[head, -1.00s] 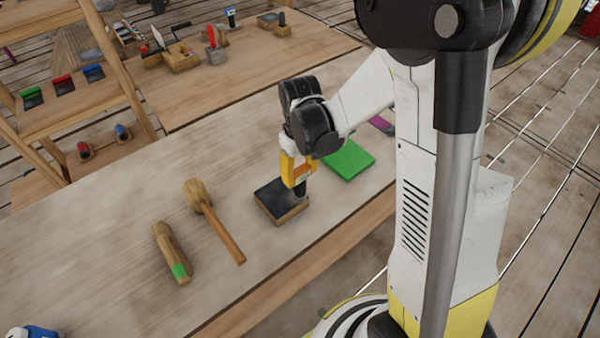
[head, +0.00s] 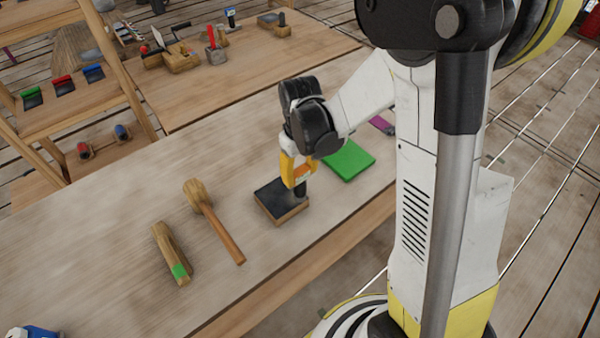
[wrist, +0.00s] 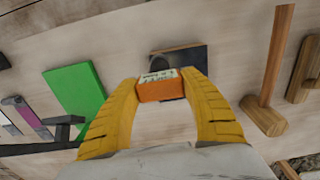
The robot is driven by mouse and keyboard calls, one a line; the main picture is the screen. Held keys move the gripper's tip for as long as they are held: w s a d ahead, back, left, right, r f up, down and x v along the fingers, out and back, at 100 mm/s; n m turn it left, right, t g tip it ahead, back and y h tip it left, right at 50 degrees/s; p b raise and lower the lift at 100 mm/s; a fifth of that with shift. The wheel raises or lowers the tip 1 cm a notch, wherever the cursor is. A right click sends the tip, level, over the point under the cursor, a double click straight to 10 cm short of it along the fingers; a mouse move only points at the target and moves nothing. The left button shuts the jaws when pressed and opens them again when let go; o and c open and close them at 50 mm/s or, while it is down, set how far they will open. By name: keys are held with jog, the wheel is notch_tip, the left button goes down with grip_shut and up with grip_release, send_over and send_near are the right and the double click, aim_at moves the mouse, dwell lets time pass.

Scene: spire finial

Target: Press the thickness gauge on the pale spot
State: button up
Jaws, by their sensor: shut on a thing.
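My gripper (head: 298,176) is shut on the thickness gauge, which has an orange body (wrist: 161,90) with a pale top end in the wrist view. Its dark lower end (head: 300,188) points down at the right-hand part of a dark-topped wooden block (head: 272,200). I cannot tell whether it touches the block. The block also shows in the wrist view (wrist: 190,56), just beyond the gauge. A greyish rounded patch (wrist: 159,63) shows on it beside the gauge, partly hidden; I cannot tell for sure that it is the pale spot.
A green plate (head: 349,159) lies right of the block, with a purple-marked item (head: 381,124) beyond it. A mallet (head: 218,224) and a wooden piece with a green patch (head: 171,253) lie to the left. Another bench (head: 250,75) with tools stands behind. The bench's left part is clear.

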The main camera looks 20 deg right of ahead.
jog(key=shift+r, duration=0.1)
jog(key=shift+r+p, duration=1.8)
jog(key=shift+r, duration=0.65)
jog(key=shift+f, duration=0.15)
jog(key=shift+f+b, duration=2.2)
jog(key=shift+f, duration=0.05)
jog(key=o, duration=1.3)
jog(key=shift+o, duration=0.2)
jog(key=shift+r, duration=0.1)
